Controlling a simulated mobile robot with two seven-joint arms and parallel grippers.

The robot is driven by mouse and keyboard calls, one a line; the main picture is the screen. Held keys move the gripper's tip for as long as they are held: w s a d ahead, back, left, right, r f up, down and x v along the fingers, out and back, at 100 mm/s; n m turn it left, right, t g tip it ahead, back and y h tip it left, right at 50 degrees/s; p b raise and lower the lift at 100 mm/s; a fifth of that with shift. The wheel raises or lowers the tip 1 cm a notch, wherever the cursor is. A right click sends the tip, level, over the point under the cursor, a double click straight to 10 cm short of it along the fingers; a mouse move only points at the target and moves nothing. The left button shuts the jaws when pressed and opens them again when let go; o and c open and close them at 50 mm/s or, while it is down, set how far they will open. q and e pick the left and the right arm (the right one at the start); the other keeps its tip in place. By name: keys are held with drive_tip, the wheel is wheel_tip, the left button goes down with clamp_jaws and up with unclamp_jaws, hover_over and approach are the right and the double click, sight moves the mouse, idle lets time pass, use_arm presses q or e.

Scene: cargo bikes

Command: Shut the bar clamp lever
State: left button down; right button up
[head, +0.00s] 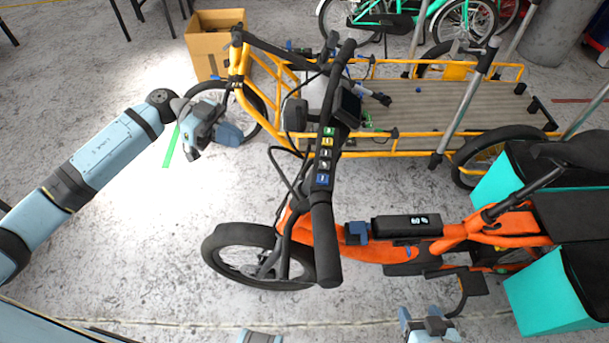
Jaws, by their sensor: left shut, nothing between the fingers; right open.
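An orange cargo bike (395,250) stands in the middle, its black handlebar (325,240) running from the front grip toward the back. A strip with several small coloured labels lies along the bar. A blue block-like part (357,234) sits on the orange frame beside the black battery case. I cannot tell which part is the clamp lever or whether it stands open. My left gripper (230,134) is shut and empty, left of the handlebar and apart from it. My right gripper (428,322) is open at the bottom edge, below the bike frame, partly cut off.
A yellow cargo bike (420,137) with a flat deck stands close behind the handlebar. A cardboard box (208,48) is at the back left. Teal bags (545,300) hang at the orange bike's right end. The floor on the left is largely clear.

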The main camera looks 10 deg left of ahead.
use_arm(q)
drive_tip(key=p+x, duration=0.1)
drive_tip(key=x, duration=1.2)
drive_tip(key=shift+s+d+f+y, duration=0.15)
drive_tip(key=shift+f+y, duration=0.15)
drive_tip(key=shift+f, duration=0.15)
